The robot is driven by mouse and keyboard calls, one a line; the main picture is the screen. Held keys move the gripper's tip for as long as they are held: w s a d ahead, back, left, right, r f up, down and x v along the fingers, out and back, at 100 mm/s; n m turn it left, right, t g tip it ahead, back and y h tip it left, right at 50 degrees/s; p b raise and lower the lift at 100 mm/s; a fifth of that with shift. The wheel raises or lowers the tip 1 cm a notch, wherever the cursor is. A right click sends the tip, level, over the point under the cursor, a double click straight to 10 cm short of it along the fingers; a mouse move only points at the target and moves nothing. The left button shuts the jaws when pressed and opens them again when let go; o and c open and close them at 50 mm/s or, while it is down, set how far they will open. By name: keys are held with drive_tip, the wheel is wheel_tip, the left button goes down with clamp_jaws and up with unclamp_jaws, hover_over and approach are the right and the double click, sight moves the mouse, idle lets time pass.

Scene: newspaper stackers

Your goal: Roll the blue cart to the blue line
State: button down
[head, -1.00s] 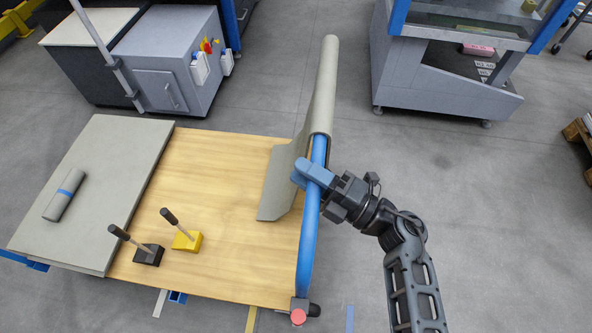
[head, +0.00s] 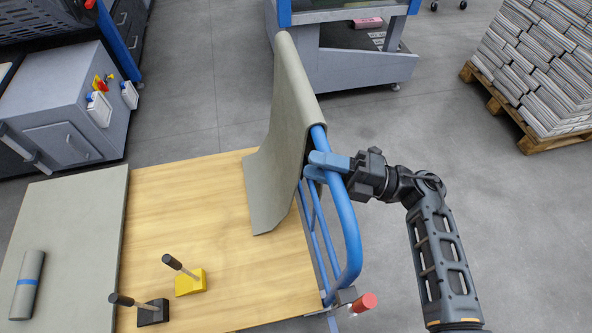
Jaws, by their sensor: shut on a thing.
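The blue cart has a light wooden deck (head: 225,240) and a blue tubular handle (head: 347,225) at its right end. My gripper (head: 326,165) is shut on the upper part of that handle, just below a grey-green sheet (head: 285,130) draped over it. The rest of the line is hidden or out of view. The cart's wheels are hidden.
On the cart lie a grey mat (head: 70,240), a grey roll with a blue band (head: 28,285), and black (head: 153,313) and yellow (head: 190,282) lever blocks. Grey machines stand left (head: 65,110) and behind (head: 350,65). A pallet of newspapers (head: 545,75) stands right. Floor between is clear.

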drive_tip(key=shift+w+d+f+b, duration=0.1)
drive_tip(key=shift+w+d+b, duration=0.1)
drive_tip(key=shift+d, duration=0.75)
drive_tip(key=shift+w+d+f+b, duration=0.1)
drive_tip(key=shift+w+d, duration=0.05)
drive_tip(key=shift+d, duration=0.75)
drive_tip(key=c, duration=0.8)
unclamp_jaws()
drive_tip(key=shift+w+r, duration=0.1)
drive_tip(key=shift+r, duration=0.05)
drive_tip(key=shift+c, duration=0.2)
drive_tip(key=b+v, duration=0.2)
drive_tip(key=v, duration=0.5)
drive_tip(key=shift+d, duration=0.4)
